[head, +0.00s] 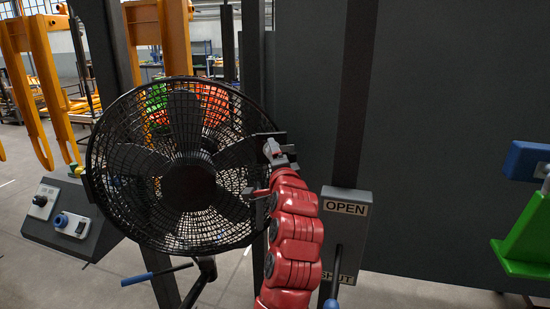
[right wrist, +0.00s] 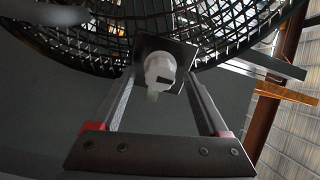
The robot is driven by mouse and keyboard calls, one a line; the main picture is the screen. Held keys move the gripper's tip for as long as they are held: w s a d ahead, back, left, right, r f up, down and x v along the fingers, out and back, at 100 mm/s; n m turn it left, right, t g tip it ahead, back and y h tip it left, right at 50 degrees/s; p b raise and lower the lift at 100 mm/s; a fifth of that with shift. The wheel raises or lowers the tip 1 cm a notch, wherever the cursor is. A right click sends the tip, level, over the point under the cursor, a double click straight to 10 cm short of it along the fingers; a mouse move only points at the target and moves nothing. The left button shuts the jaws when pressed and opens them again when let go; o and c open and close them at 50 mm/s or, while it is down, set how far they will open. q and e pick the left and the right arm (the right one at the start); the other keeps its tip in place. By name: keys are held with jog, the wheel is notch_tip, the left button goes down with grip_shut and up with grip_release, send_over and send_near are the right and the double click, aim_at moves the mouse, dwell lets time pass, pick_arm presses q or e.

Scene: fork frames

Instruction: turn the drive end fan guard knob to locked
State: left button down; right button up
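The fan guard knob (right wrist: 160,68) is a pale grey cap with a dark slot and a short pointer, mounted on a dark square plate (right wrist: 181,50) at the guard's rim. In the head view the round black fan guard (head: 188,185) stands left of centre, with the plate (head: 270,139) at its right edge. My right gripper (head: 264,174) is at that edge. In the right wrist view its two fingers (right wrist: 160,84) are apart, with the knob between their tips and gaps visible on both sides. Lock markings are not readable. My left gripper is out of view.
A grey OPEN/SHUT lever box (head: 346,222) stands close right of my red arm. A sloped control box (head: 68,221) is at left. A dark panel (head: 460,110) fills the right, with a green and blue handle (head: 527,230) at the edge.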

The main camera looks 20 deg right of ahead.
jog(key=s+a+b, duration=0.2)
jog(key=s+b, duration=1.3)
jog(key=s, duration=0.2)
jog(key=shift+a, duration=0.3)
jog(key=shift+s, duration=0.1)
